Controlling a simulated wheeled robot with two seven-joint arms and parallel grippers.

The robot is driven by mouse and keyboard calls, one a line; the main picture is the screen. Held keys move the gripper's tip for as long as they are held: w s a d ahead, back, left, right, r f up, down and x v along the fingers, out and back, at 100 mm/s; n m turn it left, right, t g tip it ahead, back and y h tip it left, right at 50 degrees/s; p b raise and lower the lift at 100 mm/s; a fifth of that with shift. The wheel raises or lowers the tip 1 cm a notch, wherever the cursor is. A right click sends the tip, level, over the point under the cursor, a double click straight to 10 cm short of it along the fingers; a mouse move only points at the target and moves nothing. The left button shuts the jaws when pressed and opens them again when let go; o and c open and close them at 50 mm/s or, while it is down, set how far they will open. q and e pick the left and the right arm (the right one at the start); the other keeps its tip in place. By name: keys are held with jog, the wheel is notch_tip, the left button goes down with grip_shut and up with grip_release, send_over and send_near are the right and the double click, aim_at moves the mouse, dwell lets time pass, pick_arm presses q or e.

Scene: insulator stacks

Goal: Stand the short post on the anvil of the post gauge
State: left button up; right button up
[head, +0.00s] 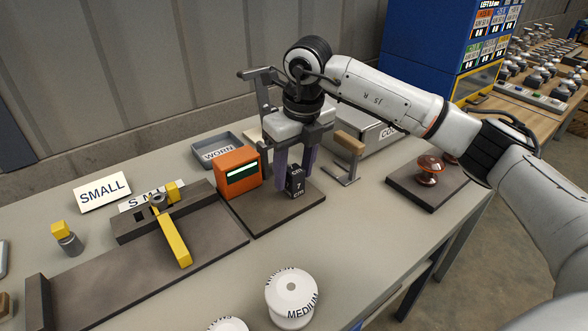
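A short black post marked "7 cm" (296,182) stands upright at the dark base plate (262,218) of the post gauge. The gauge has an orange display housing (239,172) and a grey upright behind it. My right gripper (295,176) points down over the post, with one purple finger on either side of it. I cannot tell whether the fingers touch it. The anvil under the post is hidden, so I cannot tell how the post's foot rests. My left gripper is not in view.
A fixture with a yellow lever (173,238) lies left of the gauge. A "WORN" tray (232,140) and a grey box (375,150) stand behind. A wood-handled stand (349,143) is close right of the gripper.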

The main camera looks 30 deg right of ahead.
aim_at(299, 197)
notch_tip(299, 197, up, 12)
jog(key=s, duration=0.1)
jog(key=shift+s+d, duration=0.15)
jog(key=shift+s, duration=0.2)
jog(key=shift+c, duration=0.3)
dwell(1.1)
